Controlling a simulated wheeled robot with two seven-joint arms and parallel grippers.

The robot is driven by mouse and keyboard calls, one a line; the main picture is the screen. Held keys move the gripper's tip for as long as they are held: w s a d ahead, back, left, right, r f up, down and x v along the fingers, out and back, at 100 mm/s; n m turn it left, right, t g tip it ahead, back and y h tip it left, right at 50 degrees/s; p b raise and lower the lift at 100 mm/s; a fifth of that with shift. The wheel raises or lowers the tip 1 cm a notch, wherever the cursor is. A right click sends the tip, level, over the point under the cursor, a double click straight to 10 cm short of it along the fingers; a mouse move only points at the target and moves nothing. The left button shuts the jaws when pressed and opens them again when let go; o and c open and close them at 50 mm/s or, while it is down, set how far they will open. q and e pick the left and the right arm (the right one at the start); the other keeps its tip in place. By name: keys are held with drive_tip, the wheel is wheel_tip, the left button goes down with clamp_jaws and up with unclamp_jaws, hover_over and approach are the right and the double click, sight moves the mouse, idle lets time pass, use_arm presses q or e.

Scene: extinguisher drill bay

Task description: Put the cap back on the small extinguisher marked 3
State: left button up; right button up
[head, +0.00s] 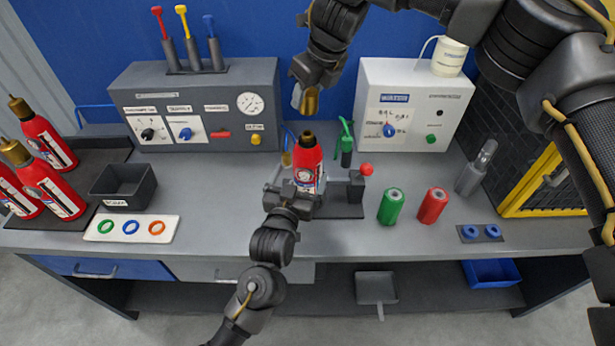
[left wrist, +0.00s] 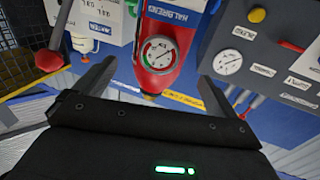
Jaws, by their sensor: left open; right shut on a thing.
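A small red extinguisher (head: 308,155) stands upright in a dark clamp stand (head: 345,208) at the middle of the bench. Its dark neck is bare on top. I cannot read a number on it. My left gripper (head: 305,186) is open low in front of it; in the left wrist view the red body with its gauge (left wrist: 157,54) shows between the spread fingers (left wrist: 155,85). My right gripper (head: 306,92) is shut on a brass cap (head: 311,102), held above the extinguisher's neck and apart from it.
Several capped red extinguishers (head: 50,185) stand at the left by a black bin (head: 124,186) and a ring card (head: 132,228). A green cylinder (head: 391,206) and red cylinder (head: 432,206) stand right of the clamp, whose red knob (head: 366,169) sticks out. Grey (head: 205,100) and white (head: 408,105) panels stand behind.

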sight(303, 168)
use_arm(q)
drive_tip(key=x, duration=0.6)
drive_tip(key=shift+r, duration=0.15)
use_arm(e)
drive_tip(key=shift+s+a+r, duration=0.1)
drive_tip(key=shift+s+r, duration=0.1)
drive_tip(key=shift+s, duration=0.05)
use_arm(q)
drive_tip(key=shift+w+d, duration=0.1)
drive_tip(key=shift+w, duration=0.3)
use_arm(e)
drive_tip(key=shift+s+r, duration=0.1)
drive_tip(key=shift+s, duration=0.05)
use_arm(q)
drive_tip(key=shift+c, duration=0.5)
drive_tip(key=c, duration=1.4)
use_arm(e)
drive_tip(key=shift+f, duration=2.5)
